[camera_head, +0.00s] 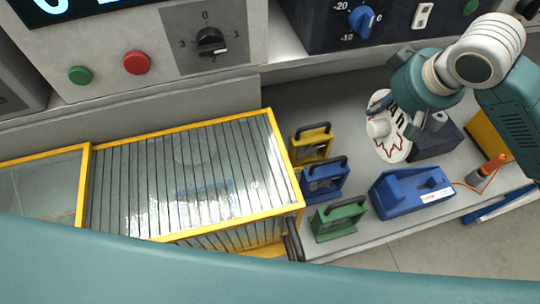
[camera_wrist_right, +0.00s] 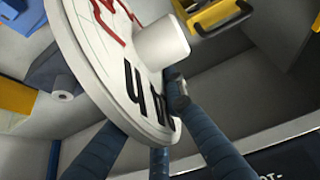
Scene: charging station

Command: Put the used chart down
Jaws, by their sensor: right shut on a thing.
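The used chart is a white disc (camera_head: 390,148) with a red jagged line, black markings and a pale round hub. My right gripper (camera_head: 408,118) is shut on the edge of the disc and holds it over the bench, tilted. The disc also fills the upper left of the right wrist view (camera_wrist_right: 92,62), with the gripper's dark ribbed fingers (camera_wrist_right: 165,118) at its edge. Part of the grip is hidden behind the disc. My left gripper is not in view.
Yellow (camera_head: 311,146), blue (camera_head: 325,182) and green (camera_head: 338,220) handled blocks stand left of the disc. A blue device (camera_head: 410,194) is below it, and a dark box (camera_head: 440,140) is at its right. A yellow-framed glass case (camera_head: 190,180) fills the left. Bare bench (camera_head: 362,178) shows between them.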

